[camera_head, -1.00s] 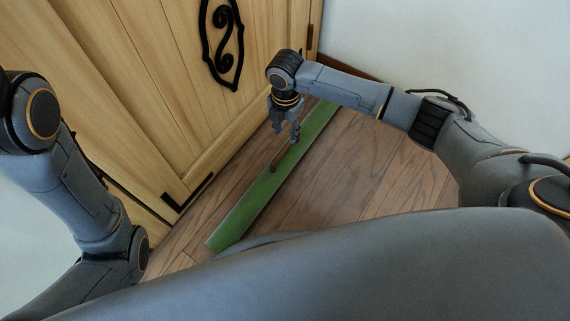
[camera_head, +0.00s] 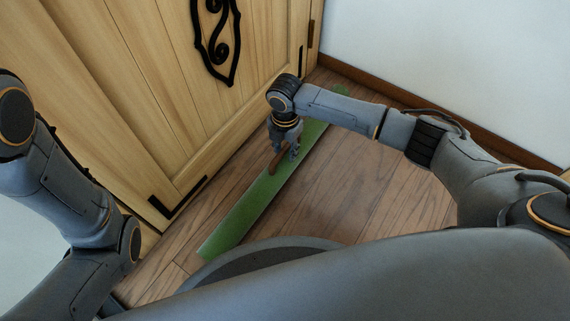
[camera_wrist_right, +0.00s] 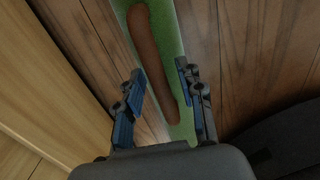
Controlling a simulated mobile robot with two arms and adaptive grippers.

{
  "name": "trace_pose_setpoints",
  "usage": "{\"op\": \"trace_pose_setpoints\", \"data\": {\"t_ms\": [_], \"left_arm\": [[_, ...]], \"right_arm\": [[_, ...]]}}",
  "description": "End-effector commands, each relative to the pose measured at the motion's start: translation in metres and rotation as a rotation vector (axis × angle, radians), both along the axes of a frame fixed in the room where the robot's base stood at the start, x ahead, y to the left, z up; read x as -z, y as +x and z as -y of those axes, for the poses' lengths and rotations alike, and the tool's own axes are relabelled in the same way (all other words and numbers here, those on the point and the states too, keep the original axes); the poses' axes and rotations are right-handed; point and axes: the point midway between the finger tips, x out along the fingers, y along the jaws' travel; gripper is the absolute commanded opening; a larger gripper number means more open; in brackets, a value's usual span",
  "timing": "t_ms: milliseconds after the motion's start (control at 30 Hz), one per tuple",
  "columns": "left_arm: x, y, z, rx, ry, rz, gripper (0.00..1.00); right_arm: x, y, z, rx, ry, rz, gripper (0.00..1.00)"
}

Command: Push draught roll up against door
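A brown rounded roll (camera_head: 273,167), which I take for the draught roll, lies on a long green strip (camera_head: 252,208) on the floor. The strip runs beside the wooden door (camera_head: 150,90), with bare floor between them. My right gripper (camera_head: 286,153) points down over the roll and covers part of it in the head view. In the right wrist view the roll (camera_wrist_right: 152,55) lies lengthwise between the spread, empty fingers of the gripper (camera_wrist_right: 160,70); I cannot tell whether they touch it. My left arm shows at the left, but its gripper does not.
The door has black iron fittings (camera_head: 177,198) low down. A white wall (camera_head: 430,60) with a brown skirting board (camera_head: 480,145) closes the far right. Bare floorboards (camera_head: 350,190) lie clear to the right of the strip.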

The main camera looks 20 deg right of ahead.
Motion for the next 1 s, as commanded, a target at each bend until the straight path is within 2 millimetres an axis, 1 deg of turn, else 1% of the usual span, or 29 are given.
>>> {"op": "trace_pose_setpoints", "data": {"t_ms": [167, 200, 267, 300, 367, 667, 1000], "left_arm": [[0.000, 0.000, 0.000, 0.000, 0.000, 0.000, 0.00], [0.000, 0.000, 0.000, 0.000, 0.000, 0.000, 0.00], [0.000, 0.000, 0.000, 0.000, 0.000, 0.000, 0.00], [0.000, 0.000, 0.000, 0.000, 0.000, 0.000, 0.00], [0.000, 0.000, 0.000, 0.000, 0.000, 0.000, 0.00], [0.001, 0.000, 0.000, 0.000, 0.000, 0.000, 0.00], [0.008, 0.000, 0.000, 0.000, 0.000, -0.001, 0.00]], "right_arm": [[0.000, 0.000, 0.000, 0.000, 0.000, 0.000, 0.38], [0.000, 0.000, 0.000, 0.000, 0.000, 0.000, 0.34], [0.000, 0.000, 0.000, 0.000, 0.000, 0.000, 0.21], [0.000, 0.000, 0.000, 0.000, 0.000, 0.000, 0.13], [0.000, 0.000, 0.000, 0.000, 0.000, 0.000, 0.01], [-0.001, 0.005, -0.004, 0.000, 0.002, 0.003, 0.00], [0.000, 0.023, -0.018, -0.001, 0.002, 0.003, 0.00]]}}
